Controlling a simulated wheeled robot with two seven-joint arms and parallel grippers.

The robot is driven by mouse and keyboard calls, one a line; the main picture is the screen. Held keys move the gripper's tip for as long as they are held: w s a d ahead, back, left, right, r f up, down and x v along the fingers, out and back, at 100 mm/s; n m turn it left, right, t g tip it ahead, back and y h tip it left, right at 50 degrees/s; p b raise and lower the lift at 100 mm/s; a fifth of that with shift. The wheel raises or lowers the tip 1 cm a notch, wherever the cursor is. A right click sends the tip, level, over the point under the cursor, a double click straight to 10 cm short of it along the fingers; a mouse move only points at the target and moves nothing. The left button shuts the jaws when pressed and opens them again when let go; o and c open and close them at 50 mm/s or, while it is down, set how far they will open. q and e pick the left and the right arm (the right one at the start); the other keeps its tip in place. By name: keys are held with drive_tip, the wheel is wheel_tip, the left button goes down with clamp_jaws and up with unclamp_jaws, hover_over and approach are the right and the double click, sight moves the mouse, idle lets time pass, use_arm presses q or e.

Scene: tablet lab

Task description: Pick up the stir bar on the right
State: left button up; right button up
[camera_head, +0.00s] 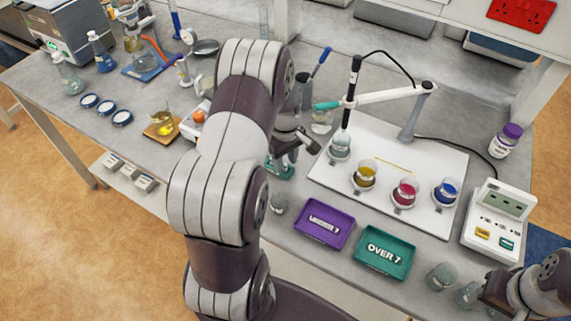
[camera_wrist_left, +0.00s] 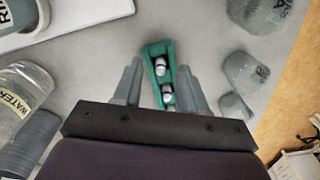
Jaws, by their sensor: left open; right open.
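A green holder (camera_wrist_left: 155,50) lies below my left gripper (camera_wrist_left: 160,68) in the left wrist view. Two small white stir bars sit in it, one further out (camera_wrist_left: 161,66) and one nearer the palm (camera_wrist_left: 168,97). The left gripper is open, with one finger on each side of the holder and nothing held. In the head view the holder (camera_head: 280,170) is partly hidden by my left arm, and the left gripper (camera_head: 303,143) is just above it. My right gripper (camera_head: 497,293) is at the lower right corner, its fingertips hard to make out.
A white board (camera_head: 330,172) with several cups of coloured liquid stands right of the holder. Purple (camera_head: 324,221) and green (camera_head: 383,253) trays lie in front. A water bottle (camera_wrist_left: 22,95) is left in the wrist view, with glass vessels (camera_wrist_left: 245,72) to the right.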

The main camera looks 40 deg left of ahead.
use_arm(q)
drive_tip(key=shift+f, duration=0.2)
clamp_jaws()
drive_tip(key=shift+r, duration=0.1)
